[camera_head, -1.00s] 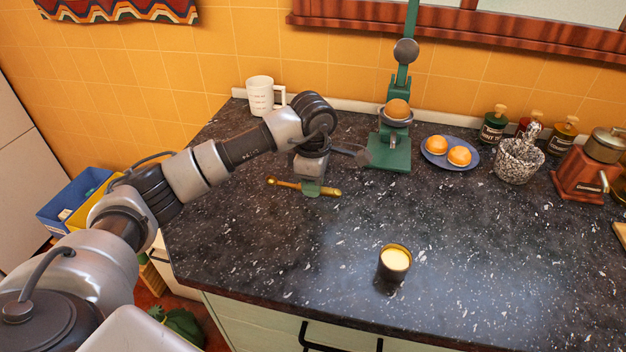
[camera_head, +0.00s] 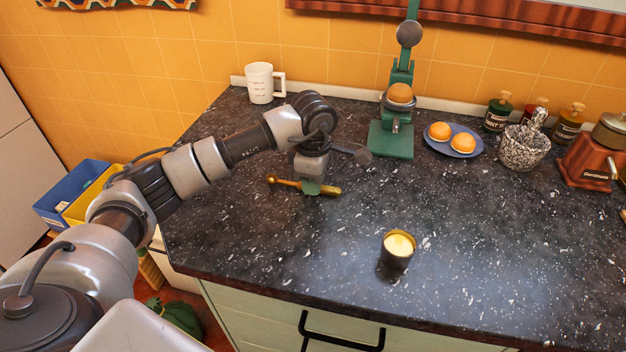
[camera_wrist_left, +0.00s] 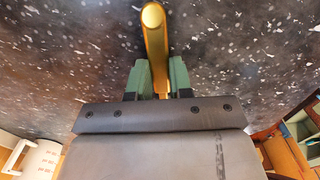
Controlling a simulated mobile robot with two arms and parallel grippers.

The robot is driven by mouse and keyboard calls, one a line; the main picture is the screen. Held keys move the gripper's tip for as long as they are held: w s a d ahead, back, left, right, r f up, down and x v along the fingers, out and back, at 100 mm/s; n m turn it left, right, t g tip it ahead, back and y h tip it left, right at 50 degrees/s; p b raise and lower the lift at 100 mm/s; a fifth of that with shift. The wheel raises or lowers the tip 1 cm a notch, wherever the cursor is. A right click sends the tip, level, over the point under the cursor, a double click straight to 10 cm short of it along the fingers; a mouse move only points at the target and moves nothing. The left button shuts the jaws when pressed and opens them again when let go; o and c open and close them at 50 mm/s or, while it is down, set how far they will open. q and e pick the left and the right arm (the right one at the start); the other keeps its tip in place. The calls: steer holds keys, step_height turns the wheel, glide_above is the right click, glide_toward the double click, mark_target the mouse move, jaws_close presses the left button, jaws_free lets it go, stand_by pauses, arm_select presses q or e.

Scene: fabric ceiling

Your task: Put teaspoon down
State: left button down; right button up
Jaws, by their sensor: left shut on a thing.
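The teaspoon (camera_head: 284,181) is gold-coloured and lies across the fingers of my left gripper (camera_head: 311,188), low over the left part of the dark speckled counter (camera_head: 330,245). Its small bowl end points left and its handle sticks out to the right. In the left wrist view, the teaspoon (camera_wrist_left: 153,40) runs up between the green fingertips of my left gripper (camera_wrist_left: 160,80), which are shut on it. I cannot tell whether the spoon touches the counter. My right gripper is not in view.
A black candle (camera_head: 397,250) stands at the front middle. A white mug (camera_head: 260,83), a green press (camera_head: 392,138) with an orange half, a blue plate (camera_head: 475,149) with two orange halves, a speckled mortar (camera_head: 522,155) and a wooden grinder (camera_head: 590,160) stand behind. Counter around the spoon is clear.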

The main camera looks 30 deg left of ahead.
arm_select(q)
steer(key=shift+f, duration=0.15)
steer(key=c, duration=0.9)
jaws_free()
steer(key=shift+c, duration=0.2)
step_height(320, 180, up, 11)
steer(key=b, duration=0.1)
steer(key=shift+f, duration=0.1)
